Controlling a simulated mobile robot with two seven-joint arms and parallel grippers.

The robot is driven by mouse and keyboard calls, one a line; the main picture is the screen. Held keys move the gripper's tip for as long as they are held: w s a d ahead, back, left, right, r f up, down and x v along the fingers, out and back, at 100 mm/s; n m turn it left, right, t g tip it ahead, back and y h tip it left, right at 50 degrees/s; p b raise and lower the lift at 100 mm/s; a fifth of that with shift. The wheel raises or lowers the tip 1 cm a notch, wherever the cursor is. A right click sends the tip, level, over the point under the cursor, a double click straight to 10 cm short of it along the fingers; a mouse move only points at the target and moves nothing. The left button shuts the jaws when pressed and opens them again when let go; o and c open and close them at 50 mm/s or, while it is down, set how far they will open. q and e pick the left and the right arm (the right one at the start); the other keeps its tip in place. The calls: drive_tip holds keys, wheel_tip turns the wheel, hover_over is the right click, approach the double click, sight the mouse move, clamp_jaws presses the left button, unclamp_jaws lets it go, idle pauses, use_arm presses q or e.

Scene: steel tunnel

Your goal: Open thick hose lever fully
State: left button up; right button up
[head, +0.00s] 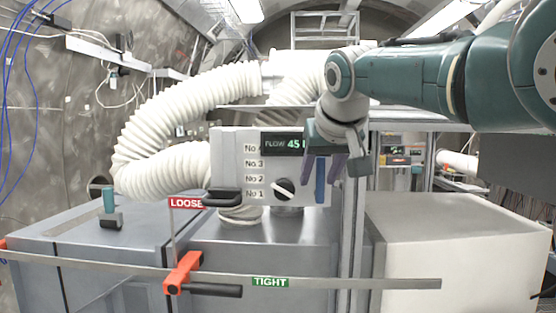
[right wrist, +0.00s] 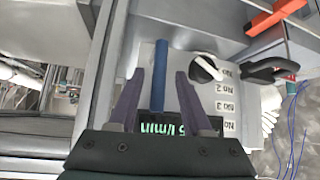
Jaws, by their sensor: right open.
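A blue lever (head: 320,182) stands at the right side of the flow panel (head: 227,160), below its display reading "FLOW 45". The lever also shows in the right wrist view (right wrist: 159,62), pointing away from the wrist. My right gripper (head: 319,178) is open, with its purple fingers on either side of the lever. In the right wrist view the gripper (right wrist: 159,75) shows a gap between each finger and the lever. The thick white ribbed hose (head: 185,95) loops behind and left of the panel. My left gripper is not in view.
The panel carries a black dial (head: 284,189) and a black handle (head: 222,198). A metal bar with a red clamp (head: 182,271) crosses in front, near "LOOSE" and "TIGHT" labels. A metal post stands right of the panel.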

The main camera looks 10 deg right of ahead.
drive_tip(key=shift+v, duration=1.1)
drive_tip(key=b+v, duration=0.4)
drive_tip(key=v, duration=0.3)
drive_tip(key=shift+s+r, duration=0.15)
drive_tip(key=shift+s, duration=0.05)
